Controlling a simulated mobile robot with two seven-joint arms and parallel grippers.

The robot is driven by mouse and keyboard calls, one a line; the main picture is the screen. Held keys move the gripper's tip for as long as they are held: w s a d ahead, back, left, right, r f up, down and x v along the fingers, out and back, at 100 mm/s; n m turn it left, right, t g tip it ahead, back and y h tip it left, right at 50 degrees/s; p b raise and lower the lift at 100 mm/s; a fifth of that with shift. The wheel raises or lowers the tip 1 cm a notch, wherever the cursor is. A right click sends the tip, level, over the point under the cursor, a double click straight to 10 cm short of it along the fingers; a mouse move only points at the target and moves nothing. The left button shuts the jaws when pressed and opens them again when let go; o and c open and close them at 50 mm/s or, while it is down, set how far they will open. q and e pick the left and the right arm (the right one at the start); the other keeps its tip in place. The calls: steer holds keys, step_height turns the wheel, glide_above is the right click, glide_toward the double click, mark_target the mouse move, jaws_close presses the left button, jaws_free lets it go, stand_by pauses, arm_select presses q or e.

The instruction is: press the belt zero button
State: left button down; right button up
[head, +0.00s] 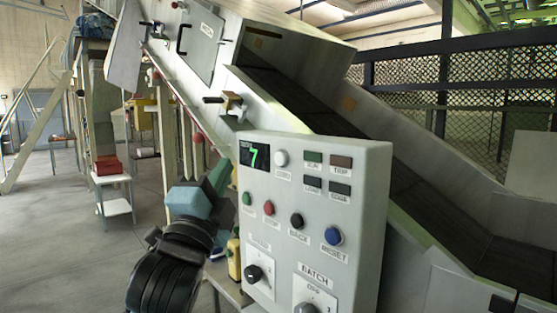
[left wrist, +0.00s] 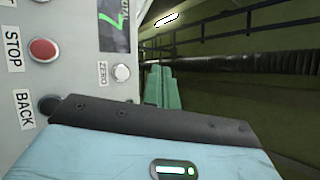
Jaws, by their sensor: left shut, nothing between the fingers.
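The white zero button (head: 281,157) sits near the top of the grey control panel (head: 350,190), just right of a display (head: 254,154) with a green 7. In the left wrist view the button (left wrist: 121,72) carries a ZERO label. My left gripper (head: 219,174) is shut and empty, left of the panel's edge in the head view. Its green fingers (left wrist: 160,86) show in the left wrist view beside the button, with a gap between them in the picture. I see no contact with the button. My right gripper is not in view.
Below are green (head: 246,198), red STOP (head: 269,208), black BACK (head: 297,220) and blue RESET (head: 333,236) buttons, and two knobs, one at lower left (head: 253,272). A sloping conveyor (head: 300,98) rises behind the panel. The floor at left is largely open.

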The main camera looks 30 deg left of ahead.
arm_select(q)
steer(key=shift+w, duration=0.1)
glide_toward(276, 153)
steer(key=shift+s+a+r+x, duration=0.1)
steer(key=shift+a+x, duration=0.05)
steer(key=shift+x, duration=0.75)
steer(key=shift+s+a+r+x, duration=0.1)
steer(key=shift+a+x, duration=0.05)
steer(key=shift+x, duration=0.7)
steer(key=shift+s+a+r+x, duration=0.1)
steer(key=shift+a+x, duration=0.05)
steer(key=shift+x, duration=0.75)
steer(key=shift+w, duration=0.1)
steer(key=shift+w+d, duration=0.2)
steer(key=shift+w, duration=0.05)
steer(key=shift+w+d, duration=0.15)
steer(key=shift+w, duration=0.3)
stand_by(0.9)
stand_by(0.4)
steer(key=shift+s+a, duration=0.35)
steer(key=shift+s, duration=0.45)
steer(key=shift+s, duration=0.1)
steer(key=shift+s+a, duration=0.3)
steer(key=shift+s, duration=0.45)
steer(key=shift+s+a, duration=0.35)
steer(key=shift+s, duration=0.4)
steer(key=shift+s+a, duration=0.3)
steer(key=shift+s, duration=0.45)
